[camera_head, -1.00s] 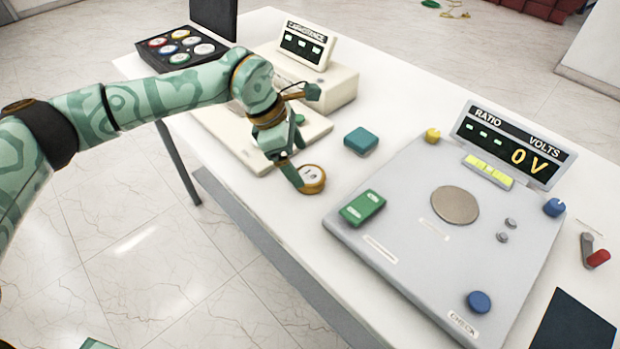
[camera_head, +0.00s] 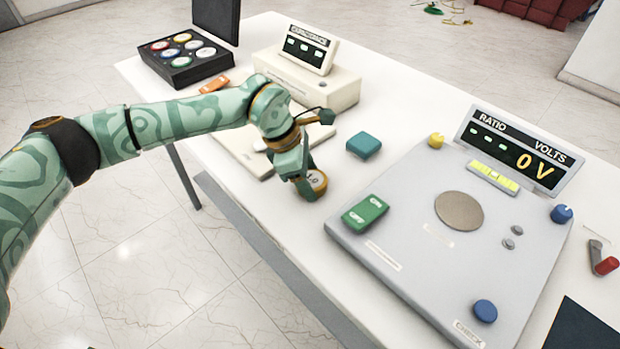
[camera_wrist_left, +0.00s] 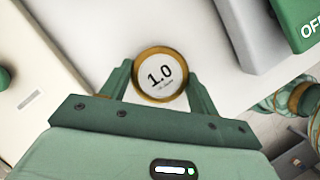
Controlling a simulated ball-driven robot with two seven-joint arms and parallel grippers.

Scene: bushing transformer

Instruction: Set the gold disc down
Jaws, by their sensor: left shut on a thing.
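The gold disc (camera_head: 317,183) has a gold rim and a white face marked 1.0. My left gripper (camera_head: 308,188) is shut on it, and in the head view the fingers hide part of its left side. In the left wrist view the disc (camera_wrist_left: 160,75) sits between the two fingers of my left gripper (camera_wrist_left: 160,88), with its face toward the camera. It is low over the white table (camera_head: 345,265), close to the near edge. I cannot tell whether it touches the tabletop. My right gripper is not in view.
The grey ratio unit (camera_head: 415,262) with a green switch (camera_head: 365,214) stands to the right of the disc. A teal block (camera_head: 364,145) lies behind it. A cream capacitance unit (camera_head: 325,85) and a black tray of coloured discs (camera_head: 190,62) stand farther back.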

